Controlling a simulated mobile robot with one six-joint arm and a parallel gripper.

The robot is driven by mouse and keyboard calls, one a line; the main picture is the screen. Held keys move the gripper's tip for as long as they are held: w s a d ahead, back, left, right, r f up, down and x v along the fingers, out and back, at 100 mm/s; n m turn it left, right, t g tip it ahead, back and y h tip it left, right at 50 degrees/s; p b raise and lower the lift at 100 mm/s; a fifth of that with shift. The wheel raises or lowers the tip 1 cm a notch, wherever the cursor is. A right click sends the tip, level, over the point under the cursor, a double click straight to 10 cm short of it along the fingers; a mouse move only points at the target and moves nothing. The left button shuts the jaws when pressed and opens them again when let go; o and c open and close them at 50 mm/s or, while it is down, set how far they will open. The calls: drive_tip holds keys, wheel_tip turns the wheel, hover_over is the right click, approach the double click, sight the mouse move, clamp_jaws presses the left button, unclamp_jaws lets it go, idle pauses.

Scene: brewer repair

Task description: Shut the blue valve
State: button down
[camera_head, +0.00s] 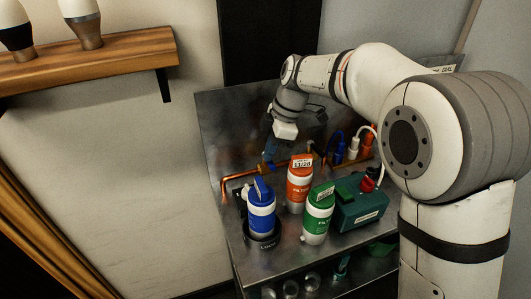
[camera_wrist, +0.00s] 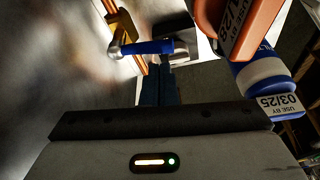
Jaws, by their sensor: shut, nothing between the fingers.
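The blue valve's lever (camera_wrist: 150,47) shows in the wrist view. It sits on a brass body (camera_wrist: 122,25) on a copper pipe (camera_wrist: 140,64). The lever points right from its silver pivot, at a steep angle across the pipe. My gripper (camera_wrist: 160,68) is shut and empty, its dark blue fingertips just below the lever's right part; I cannot tell whether they touch. In the head view my gripper (camera_head: 269,153) points down at the brass valve body (camera_head: 264,169) on the pipe; the lever is hard to make out there.
A blue-and-white filter (camera_head: 261,212) stands in a dark holder. A green box (camera_head: 358,210) with a red knob is at right. A metal back panel (camera_head: 225,125) rises behind.

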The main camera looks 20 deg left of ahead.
drive_tip(key=p+v, duration=0.3)
drive_tip(key=v, duration=0.4)
drive_tip(key=shift+w+a, duration=0.1)
drive_tip(key=shift+a, duration=0.05)
drive_tip(key=d+r+m+t, duration=0.2)
drive_tip(key=d+m, duration=0.5)
drive_tip(key=d, duration=0.6)
drive_tip(key=s+d+f+m+t+h, duration=0.1)
drive_tip(key=s+d+f+m, duration=0.1)
drive_tip(key=s+d+m, duration=0.6)
drive_tip(key=s+d+f+m+t+h, duration=0.1)
drive_tip(key=s+d+m, duration=0.7)
drive_tip(key=d, duration=0.8)
drive_tip(key=shift+s+d+f+m+t+h, duration=0.2)
drive_tip(key=shift+s+f+m+t+h, duration=0.25)
drive_tip(key=shift+f+m, duration=0.5)
drive_tip(key=shift+w, duration=0.1)
